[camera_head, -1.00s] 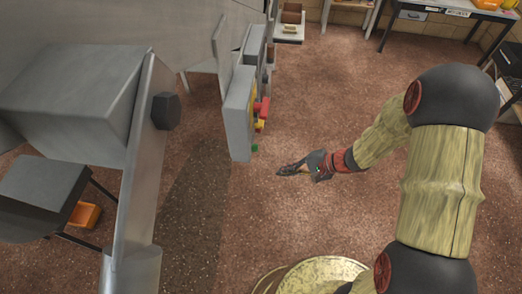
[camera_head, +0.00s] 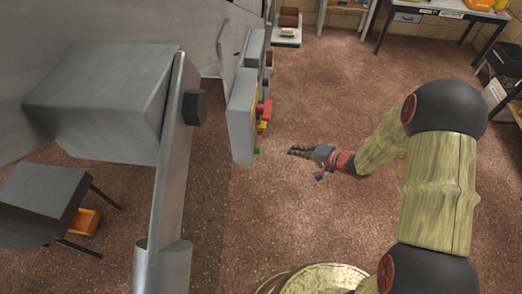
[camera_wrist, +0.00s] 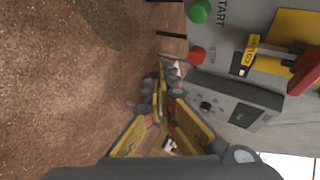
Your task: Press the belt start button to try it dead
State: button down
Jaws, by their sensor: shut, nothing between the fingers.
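The green start button (camera_head: 257,150) sticks out low on the right face of a grey control box (camera_head: 241,118). In the wrist view the green button (camera_wrist: 199,11) is at the top edge, beside the word START. My gripper (camera_head: 291,151) is shut and empty, with its fingers pointing left towards the button. A gap of floor shows between the fingertips and the button in the head view. In the wrist view my gripper's fingertips (camera_wrist: 160,82) are below the buttons, over the floor in the picture.
A red button (camera_wrist: 196,55) sits below the green one. A red handle (camera_head: 264,109) projects from the box, with a yellow tag (camera_wrist: 251,49) nearby. Another grey box (camera_wrist: 232,103) lies beyond. A grey machine (camera_head: 105,105) fills the left.

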aim_at(259, 150)
jog(key=a, duration=0.8)
jog(key=shift+w+a+b, duration=0.15)
jog(key=shift+a+b, duration=0.2)
jog(key=shift+b, duration=0.05)
jog(key=shift+a+b, duration=0.2)
jog(key=shift+b, duration=0.15)
dwell(0.9)
jog(key=shift+a+b, duration=0.25)
jog(key=shift+b, duration=0.05)
jog(key=shift+a+b, duration=0.45)
jog(key=shift+b, duration=0.1)
dwell(0.7)
jog(key=shift+d, duration=0.1)
dwell(0.3)
jog(key=shift+d+b, duration=0.3)
jog(key=shift+d, duration=0.5)
